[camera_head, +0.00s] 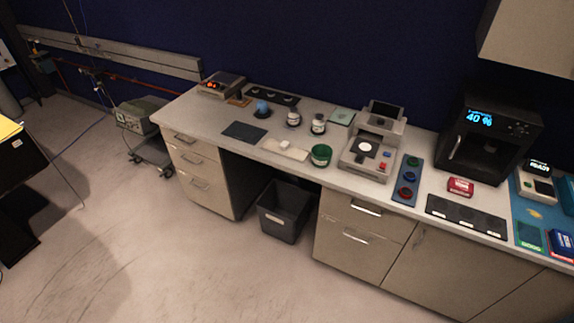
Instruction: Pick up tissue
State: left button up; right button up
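No thing is clear enough to name as the tissue for certain. A small white piece (284,145) lies on a pale flat mat (298,154) near the counter's front edge and could be the tissue. Neither of my grippers is in the head view.
On the long counter (215,121) stand a blue rounded object (262,107), two small jars (318,123), a green cup (321,155), a grey instrument (368,150) and a black oven-like device (490,135). A dark bin (284,222) stands below. The floor in front is clear.

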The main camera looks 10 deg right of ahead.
aim_at(285, 146)
jog(key=z, duration=0.2)
jog(key=k, duration=0.3)
jog(key=u, duration=0.9)
jog(key=i, duration=1.35)
jog(key=z, duration=0.7)
